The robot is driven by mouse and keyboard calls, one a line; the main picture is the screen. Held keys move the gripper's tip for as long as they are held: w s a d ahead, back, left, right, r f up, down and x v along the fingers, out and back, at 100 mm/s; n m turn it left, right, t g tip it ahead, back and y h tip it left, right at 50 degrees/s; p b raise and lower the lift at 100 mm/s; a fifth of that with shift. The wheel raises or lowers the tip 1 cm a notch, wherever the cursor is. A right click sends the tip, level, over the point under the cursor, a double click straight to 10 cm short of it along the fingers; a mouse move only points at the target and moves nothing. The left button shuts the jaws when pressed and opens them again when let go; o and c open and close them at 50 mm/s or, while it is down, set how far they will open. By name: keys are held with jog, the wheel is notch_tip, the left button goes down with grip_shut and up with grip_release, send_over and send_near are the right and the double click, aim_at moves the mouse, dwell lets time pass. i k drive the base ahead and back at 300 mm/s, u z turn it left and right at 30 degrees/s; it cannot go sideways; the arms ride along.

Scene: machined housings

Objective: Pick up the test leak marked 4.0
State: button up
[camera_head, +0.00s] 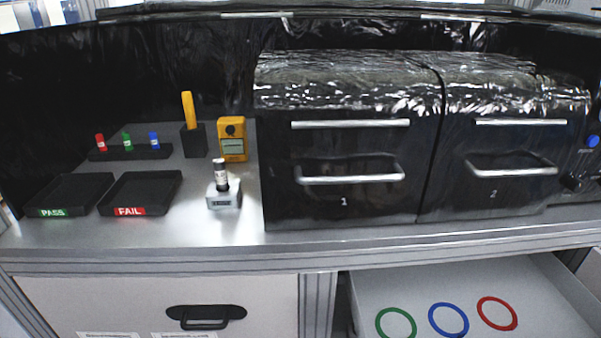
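Three small capped pieces stand in a black rack (131,153) at the left of the bench: a red one (101,142), a green one (127,141) and a blue one (154,140). Each has a pale label, too small to read, so I cannot tell which is marked 4.0. My gripper is not in view.
Black trays marked PASS (70,193) and FAIL (142,191) lie before the rack. A yellow-handled tool (188,110) stands in a black holder beside a yellow meter (232,139). Black chambers 1 (345,160) and 2 (510,165) fill the right. An open drawer (450,285) holds coloured rings.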

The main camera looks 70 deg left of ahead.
aim_at(220, 173)
jog(key=k, duration=0.9)
jog(key=u, duration=0.75)
jog(key=i, duration=0.85)
jog(key=u, duration=3.65)
jog(key=i, duration=1.35)
jog(key=u, duration=0.05)
